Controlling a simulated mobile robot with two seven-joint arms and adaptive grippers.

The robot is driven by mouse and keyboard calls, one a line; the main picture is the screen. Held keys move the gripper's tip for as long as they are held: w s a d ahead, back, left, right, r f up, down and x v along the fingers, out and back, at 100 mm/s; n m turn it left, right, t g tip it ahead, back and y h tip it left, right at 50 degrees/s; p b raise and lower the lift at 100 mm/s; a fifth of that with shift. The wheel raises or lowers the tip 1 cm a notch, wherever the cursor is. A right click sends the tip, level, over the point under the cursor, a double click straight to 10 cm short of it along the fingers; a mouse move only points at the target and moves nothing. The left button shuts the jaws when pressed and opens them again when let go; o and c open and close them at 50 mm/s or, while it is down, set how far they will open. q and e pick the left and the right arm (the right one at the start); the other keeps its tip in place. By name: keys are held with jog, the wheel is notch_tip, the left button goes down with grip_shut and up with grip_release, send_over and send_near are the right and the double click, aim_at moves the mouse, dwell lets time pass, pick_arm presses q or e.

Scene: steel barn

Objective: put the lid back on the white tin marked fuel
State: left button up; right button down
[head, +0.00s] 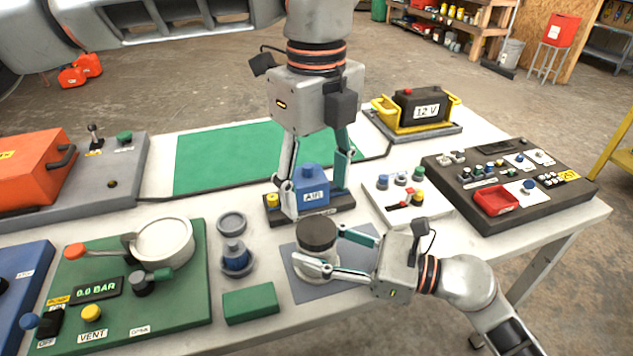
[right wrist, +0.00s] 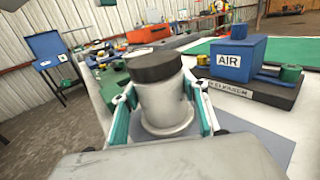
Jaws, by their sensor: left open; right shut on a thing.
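The white tin (head: 312,284) stands on a grey mat (head: 355,287) near the table's front edge. Its fuel marking is not visible. A dark round lid (head: 318,232) sits on top of the tin; it also shows in the right wrist view (right wrist: 154,67). I cannot tell whether it is fully seated. My right gripper (head: 330,252) is shut around the sides of the tin body (right wrist: 165,105), below the lid.
A green panel with a gauge (head: 190,310), a green block (head: 250,304) and grey round parts (head: 231,222) lie left of the tin. A white switch panel (head: 430,207) and a dark control panel (head: 560,190) stand right. A green mat (head: 225,150) lies clear behind.

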aim_at(316, 229)
pick_arm(q)
jog(key=shift+f, duration=4)
